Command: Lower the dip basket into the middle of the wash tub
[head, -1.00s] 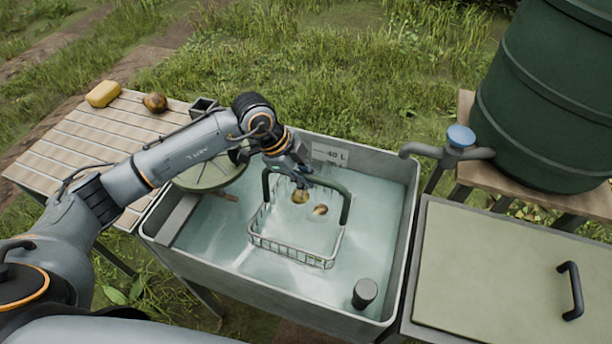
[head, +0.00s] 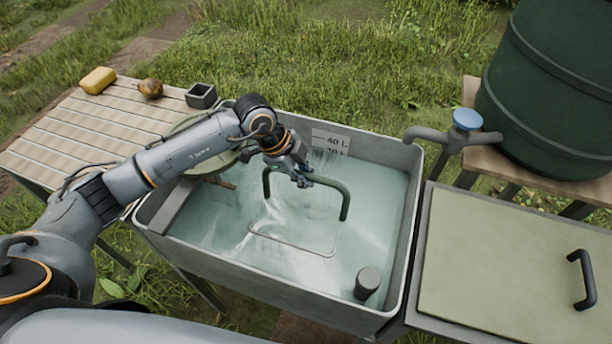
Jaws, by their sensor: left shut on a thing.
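The wash tub (head: 262,304) is a grey basin of water in the middle of the head view. The dip basket (head: 292,246) is a wire basket with a dark green handle (head: 343,205). It sits in the water near the tub's middle, with its rim faintly visible at about the water's surface and its lower part hidden. My left gripper (head: 304,180) is shut on the handle's top bar, above the water. I cannot make out any pears in the basket. My right gripper is not in view.
A dark cylinder (head: 367,283) stands in the tub's front right. A round lid-like disc (head: 205,160) is at its left, partly behind my arm. A slatted table (head: 90,132) holds a yellow block (head: 98,80) and a pear (head: 150,88). A tap (head: 453,140) and lidded counter (head: 500,260) are right.

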